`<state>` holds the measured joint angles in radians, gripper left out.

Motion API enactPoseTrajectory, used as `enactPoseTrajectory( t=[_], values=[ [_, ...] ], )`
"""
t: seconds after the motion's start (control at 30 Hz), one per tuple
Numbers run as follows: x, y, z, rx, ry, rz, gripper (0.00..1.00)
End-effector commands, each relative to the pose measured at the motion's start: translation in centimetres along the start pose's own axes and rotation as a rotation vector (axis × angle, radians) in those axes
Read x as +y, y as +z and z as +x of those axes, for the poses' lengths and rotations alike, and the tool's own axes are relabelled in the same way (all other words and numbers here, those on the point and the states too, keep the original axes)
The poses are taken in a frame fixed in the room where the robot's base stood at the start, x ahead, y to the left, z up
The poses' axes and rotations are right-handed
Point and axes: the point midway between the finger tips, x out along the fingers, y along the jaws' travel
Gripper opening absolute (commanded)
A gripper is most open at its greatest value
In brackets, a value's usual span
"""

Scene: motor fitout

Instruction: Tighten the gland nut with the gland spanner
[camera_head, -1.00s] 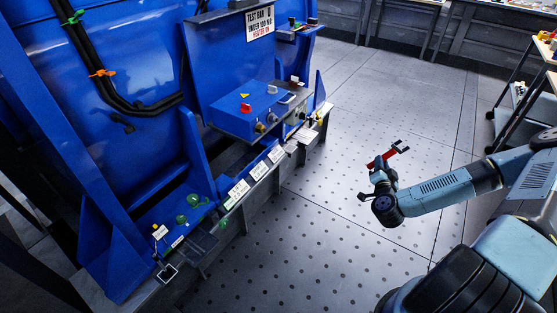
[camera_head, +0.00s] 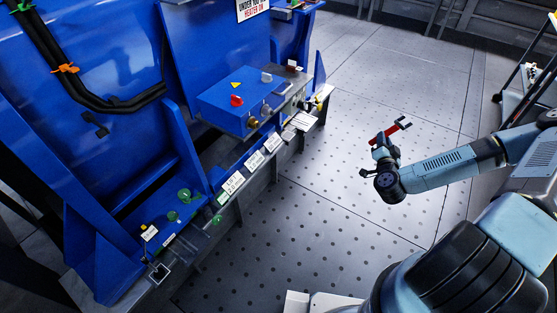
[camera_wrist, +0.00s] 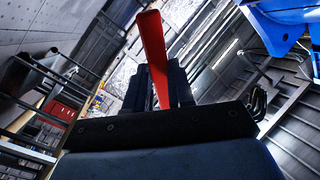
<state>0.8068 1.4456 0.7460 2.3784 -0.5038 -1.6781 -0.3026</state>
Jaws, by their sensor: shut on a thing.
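The gland spanner (camera_head: 386,132) has a red handle and a grey forked head. My gripper (camera_head: 380,150) is shut on its handle and holds it in the air above the open floor, right of the blue machine. In the wrist view the red handle of the spanner (camera_wrist: 152,45) rises from between the fingers of my gripper (camera_wrist: 152,92); its head is out of that view. A brass fitting (camera_head: 253,122), probably the gland nut, is on the front of a blue box on the machine. The spanner is well apart from it.
The blue box (camera_head: 235,97) stands on the machine's ledge, with a row of white labels (camera_head: 254,161) below it. Green knobs (camera_head: 184,195) are at the lower left. A shelved cart (camera_head: 520,95) stands at the right. The perforated floor (camera_head: 310,220) between is clear.

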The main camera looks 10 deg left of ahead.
Motion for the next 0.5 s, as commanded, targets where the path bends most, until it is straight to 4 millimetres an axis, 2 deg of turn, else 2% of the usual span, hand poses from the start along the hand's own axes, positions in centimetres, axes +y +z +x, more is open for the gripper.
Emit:
enactPoseTrajectory(
  t=[0.17, 0.5],
  values=[
    [-3.0, 2.6, -0.1, -0.052, -0.091, -0.009, 0.00],
    [-11.3, 10.0, -2.0, -0.218, -0.363, -0.027, 0.00]
  ],
)
